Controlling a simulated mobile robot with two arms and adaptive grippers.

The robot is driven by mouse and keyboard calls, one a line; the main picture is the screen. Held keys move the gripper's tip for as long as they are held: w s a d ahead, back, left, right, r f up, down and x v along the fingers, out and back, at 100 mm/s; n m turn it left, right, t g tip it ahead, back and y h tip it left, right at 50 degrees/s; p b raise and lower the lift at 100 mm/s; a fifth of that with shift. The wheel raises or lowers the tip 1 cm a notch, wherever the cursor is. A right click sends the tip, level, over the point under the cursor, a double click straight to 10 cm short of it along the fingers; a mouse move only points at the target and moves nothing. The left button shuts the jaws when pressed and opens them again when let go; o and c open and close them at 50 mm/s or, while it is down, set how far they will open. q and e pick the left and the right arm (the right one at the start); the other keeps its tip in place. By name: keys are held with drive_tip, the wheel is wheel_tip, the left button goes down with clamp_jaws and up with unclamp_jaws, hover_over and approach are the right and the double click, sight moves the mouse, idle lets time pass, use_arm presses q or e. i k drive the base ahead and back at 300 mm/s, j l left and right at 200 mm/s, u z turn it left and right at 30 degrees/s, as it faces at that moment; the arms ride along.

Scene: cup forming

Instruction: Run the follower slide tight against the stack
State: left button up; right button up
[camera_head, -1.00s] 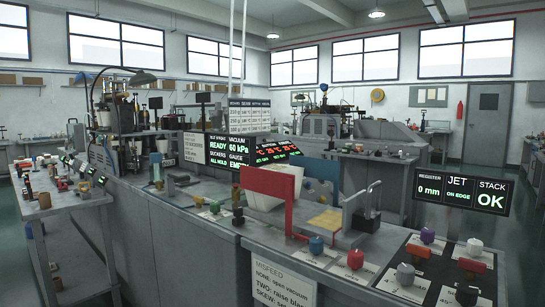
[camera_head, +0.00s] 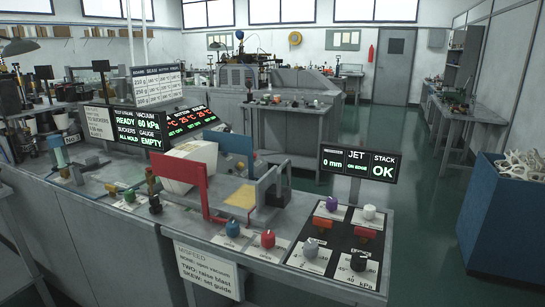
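The white stack (camera_head: 203,154) sits tilted on the bench, between a red frame (camera_head: 183,182) in front and a blue plate (camera_head: 236,145) behind. To its right lies a yellow pad (camera_head: 242,196). Further right stands a grey upright bracket with a looped handle (camera_head: 284,178) and a dark block at its foot; this may be the follower slide, but I cannot tell for sure. The bracket stands apart from the white stack. A dark display (camera_head: 358,164) reads "0 mm", "JET ON EDGE" and "STACK OK". Neither of my grippers is in view.
A misfeed sign (camera_head: 209,270) hangs in front. A blue bin (camera_head: 505,225) holds white scraps at right. Green floor (camera_head: 420,190) is free between bench and bin.

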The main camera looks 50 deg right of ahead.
sight(269, 191)
drive_tip(key=i+z, duration=0.2)
drive_tip(key=z, duration=0.2)
drive_tip(key=i+j+z, duration=0.15)
drive_tip(key=z, duration=0.3)
drive_tip(key=i+j+z, duration=0.2)
drive_tip(key=z, duration=0.2)
drive_tip(key=i+j+z, duration=0.15)
drive_tip(key=z, duration=0.3)
drive_tip(key=i+j+z, duration=0.1)
drive_tip(key=j+z, duration=0.3)
drive_tip(key=l, duration=0.1)
